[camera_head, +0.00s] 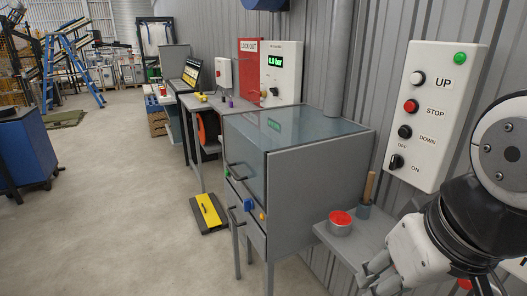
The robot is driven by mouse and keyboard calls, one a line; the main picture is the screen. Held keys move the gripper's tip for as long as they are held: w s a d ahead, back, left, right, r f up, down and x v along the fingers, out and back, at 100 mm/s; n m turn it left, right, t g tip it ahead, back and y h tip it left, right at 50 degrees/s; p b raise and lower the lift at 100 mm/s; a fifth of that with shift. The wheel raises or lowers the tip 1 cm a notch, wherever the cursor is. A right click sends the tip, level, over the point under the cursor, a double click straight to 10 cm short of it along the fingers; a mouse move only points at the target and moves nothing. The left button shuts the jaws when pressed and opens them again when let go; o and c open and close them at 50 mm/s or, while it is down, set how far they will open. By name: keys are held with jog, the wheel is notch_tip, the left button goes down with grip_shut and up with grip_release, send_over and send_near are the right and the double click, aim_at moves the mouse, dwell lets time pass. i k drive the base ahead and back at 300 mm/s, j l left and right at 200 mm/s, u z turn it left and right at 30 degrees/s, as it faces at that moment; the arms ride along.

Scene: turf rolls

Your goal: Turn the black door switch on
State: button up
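A white control panel (436,116) hangs on the corrugated wall at the right. At its bottom is a black rotary switch (396,162), with OFF printed above it and ON at its lower right. The picture is too small to tell which mark the switch points to. Above it are a black DOWN button (405,132), a red STOP button (411,106) and a white UP button (417,78). A green lamp (460,58) sits at the top. My gripper (374,274) is below the panel, apart from the switch, its fingers pointing lower left; their gap is unclear.
A grey shelf (345,246) below the panel holds a red-topped tin (341,222) and a cup with a wooden handle (365,200). A grey cabinet (313,172) with a glass lid stands left of it. A yellow-black step (208,213) lies on open floor.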

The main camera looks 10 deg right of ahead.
aim_at(397, 161)
jog(key=z, duration=0.7)
